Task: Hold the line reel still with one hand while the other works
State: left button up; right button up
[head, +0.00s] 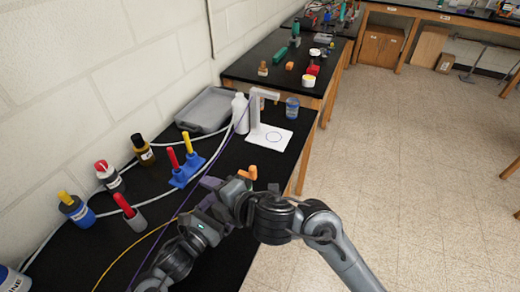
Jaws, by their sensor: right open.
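I cannot make out a line reel for certain; my arms cover the near middle of the bench. A purple line (128,284) and a yellow line (135,243) run up from the bottom edge toward the dark arm parts. My right gripper (224,184) is open above the black bench, its arm coming from the lower right. Its fingers overlap other arm parts, and I see nothing held in them. More dark arm links of mine fill the bottom centre. My left gripper's fingers cannot be told apart there.
The black bench (85,262) holds several bottles at left, a blue rack (186,172) with red and yellow handles, a grey tray (206,110) and a white stand (270,138). An orange piece (250,172) shows beside the gripper. White tubing crosses the bench. Floor at right is clear.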

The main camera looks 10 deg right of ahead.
aim_at(247, 174)
jog(key=s+a+r+n+g, duration=0.2)
jog(key=a+r+n+g, duration=0.15)
jog(key=a+n, duration=0.55)
pick_arm(q)
jog(key=shift+d, duration=0.1)
jog(key=shift+w, duration=0.15)
jog(key=shift+w+d, duration=0.3)
jog(key=x, duration=0.9)
jog(key=shift+w+d, duration=0.15)
jog(key=shift+w, duration=0.1)
pick_arm(e)
jog(key=w+d+r+n+g+h, duration=0.1)
jog(key=w+d+r+n+h, duration=0.1)
jog(key=d, duration=0.8)
jog(key=w+d+r+n+g+h, duration=0.1)
jog(key=w+d+n+h, duration=0.3)
jog(key=d, duration=0.6)
jog(key=shift+w+d+r+h, duration=0.35)
jog(key=shift+r+h, duration=0.2)
jog(key=shift+h, duration=0.35)
